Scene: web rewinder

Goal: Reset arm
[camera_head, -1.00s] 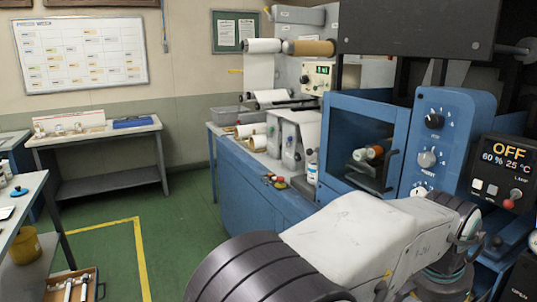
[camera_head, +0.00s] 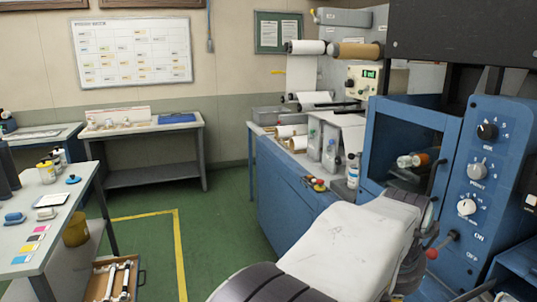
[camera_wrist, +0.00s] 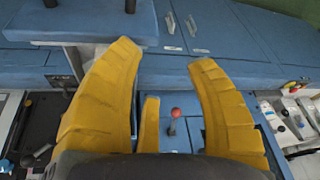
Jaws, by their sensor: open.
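A red-knobbed lever (camera_wrist: 175,113) on the blue machine shows beyond and between the fingers. In the head view my white arm link reaches from the bottom centre toward the blue machine cabinet (camera_head: 287,190). The gripper itself does not show in the head view. A red-knobbed lever (camera_head: 432,253) stands near the end of my arm there.
The control panel (camera_head: 475,180) with knobs stands at the right, beside a blue-framed window (camera_head: 408,130). A table with bottles and colour swatches (camera_head: 38,245) is at the left, and an open toolbox (camera_head: 113,278) lies on the floor. Green floor (camera_head: 205,225) is clear between.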

